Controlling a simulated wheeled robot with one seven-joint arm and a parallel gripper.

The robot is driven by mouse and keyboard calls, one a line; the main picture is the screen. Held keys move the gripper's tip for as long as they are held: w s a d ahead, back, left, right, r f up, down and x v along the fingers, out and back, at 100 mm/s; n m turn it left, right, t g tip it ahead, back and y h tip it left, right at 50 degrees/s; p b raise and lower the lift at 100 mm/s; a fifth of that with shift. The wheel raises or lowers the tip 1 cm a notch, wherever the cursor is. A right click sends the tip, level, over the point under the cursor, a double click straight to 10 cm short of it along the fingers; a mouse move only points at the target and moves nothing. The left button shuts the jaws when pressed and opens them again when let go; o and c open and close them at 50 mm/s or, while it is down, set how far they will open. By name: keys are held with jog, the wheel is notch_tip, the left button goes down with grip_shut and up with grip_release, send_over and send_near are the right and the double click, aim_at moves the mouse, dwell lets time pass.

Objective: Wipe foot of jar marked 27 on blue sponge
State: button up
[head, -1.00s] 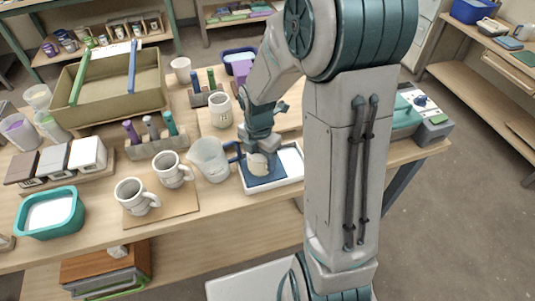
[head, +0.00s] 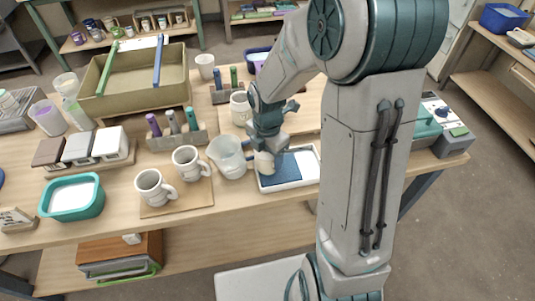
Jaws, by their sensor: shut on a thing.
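My gripper (head: 266,148) points down and is shut on a small cream jar (head: 264,163). The jar is upright at the left side of the blue sponge (head: 291,167). The sponge lies in a shallow white tray (head: 312,178) near the table's front edge. I cannot tell whether the jar's foot touches the sponge or is just above it. No number is legible on the held jar, and its upper part is hidden by my gripper.
A clear pitcher (head: 229,158) stands close left of the tray. Two mugs (head: 155,188) stand on a board further left. A cream jar (head: 240,108) stands behind my gripper. A teal tub (head: 72,197) is at the left front.

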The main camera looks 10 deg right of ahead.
notch_tip(320, 180, up, 5)
jog(key=p, duration=0.4)
jog(key=shift+r, duration=0.2)
jog(key=shift+f, duration=0.1)
